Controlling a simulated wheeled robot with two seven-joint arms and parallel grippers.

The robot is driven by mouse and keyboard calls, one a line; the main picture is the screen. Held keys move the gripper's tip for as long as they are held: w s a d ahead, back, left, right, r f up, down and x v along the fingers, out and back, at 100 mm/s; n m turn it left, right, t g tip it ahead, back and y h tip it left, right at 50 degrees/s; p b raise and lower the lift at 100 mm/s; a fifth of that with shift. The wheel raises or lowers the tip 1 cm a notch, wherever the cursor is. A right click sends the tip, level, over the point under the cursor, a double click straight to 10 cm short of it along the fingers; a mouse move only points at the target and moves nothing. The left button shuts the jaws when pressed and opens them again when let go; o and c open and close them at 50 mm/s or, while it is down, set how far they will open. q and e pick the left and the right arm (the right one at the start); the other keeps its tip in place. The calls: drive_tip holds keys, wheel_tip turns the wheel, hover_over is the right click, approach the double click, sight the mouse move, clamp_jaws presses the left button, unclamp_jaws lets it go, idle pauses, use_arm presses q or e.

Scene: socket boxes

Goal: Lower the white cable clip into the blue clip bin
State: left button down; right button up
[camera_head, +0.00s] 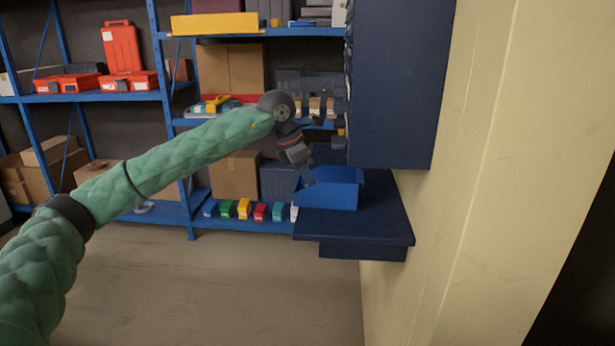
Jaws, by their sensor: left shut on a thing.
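The blue clip bin (335,197) sits on a dark ledge at the right of the middle. My left gripper (308,178) points down at the bin's left side, its fingertips at the rim. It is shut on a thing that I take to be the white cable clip. The clip itself cannot be made out; the fingers and bin wall may hide it. My right gripper is not in view.
The dark ledge (382,220) carries the bin, under a dark blue cabinet (395,80) on a cream wall (500,200). Blue shelving (175,210) behind holds cardboard boxes (235,175), red cases (122,50) and several small coloured bins (244,208). The floor in front is clear.

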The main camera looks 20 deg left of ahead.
use_arm(q)
drive_tip(key=c, duration=1.3)
unclamp_jaws()
drive_tip(key=shift+r, duration=0.15)
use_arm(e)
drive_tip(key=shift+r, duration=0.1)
